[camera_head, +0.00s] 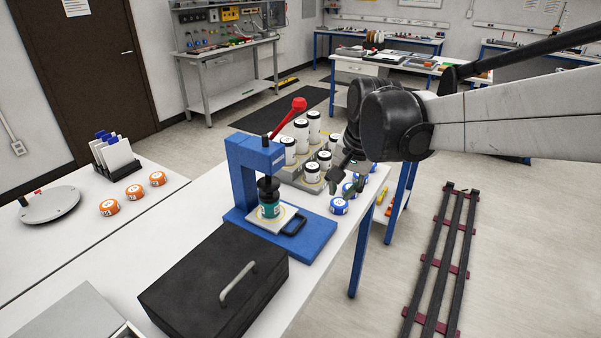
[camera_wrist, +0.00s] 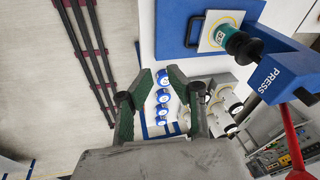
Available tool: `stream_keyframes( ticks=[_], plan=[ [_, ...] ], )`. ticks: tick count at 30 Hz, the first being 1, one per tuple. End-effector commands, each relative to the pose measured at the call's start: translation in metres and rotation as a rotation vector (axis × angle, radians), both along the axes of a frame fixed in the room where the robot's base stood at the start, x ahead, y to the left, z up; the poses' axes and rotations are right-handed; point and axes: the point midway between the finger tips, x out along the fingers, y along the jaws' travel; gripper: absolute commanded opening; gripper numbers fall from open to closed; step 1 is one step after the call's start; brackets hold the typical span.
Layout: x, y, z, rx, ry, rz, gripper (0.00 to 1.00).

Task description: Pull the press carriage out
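The blue press (camera_head: 243,170), with a red-knobbed lever, stands on the white table. Its carriage (camera_head: 258,222) is a pale plate with a yellow ring, under the black press head. A teal jar (camera_head: 269,209) stands on the plate. A black loop handle (camera_head: 293,225) sticks out at the carriage's front right. In the wrist view, the carriage (camera_wrist: 208,41) and its handle (camera_wrist: 190,32) lie at the top, beyond my fingertips. My gripper (camera_head: 343,184) hangs to the right of the press, apart from the handle. In the wrist view my gripper (camera_wrist: 162,90) is open and empty.
Blue-lidded jars (camera_head: 339,206) stand at the table edge beneath my gripper. A rack of white jars (camera_head: 303,160) is behind the press. A black case (camera_head: 214,284) sits in front of it. Floor rails (camera_head: 448,250) run at right, with open floor between.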

Motion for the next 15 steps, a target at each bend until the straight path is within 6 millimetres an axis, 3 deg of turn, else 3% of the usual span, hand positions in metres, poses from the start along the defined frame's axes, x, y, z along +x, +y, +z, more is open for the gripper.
stream_keyframes(
  ticks=[6, 15],
  plan=[
    [0.046, 0.036, -0.021, 0.028, 0.092, -0.063, 0.17],
    [0.081, 0.070, -0.053, 0.044, 0.182, -0.130, 0.17]
  ],
)
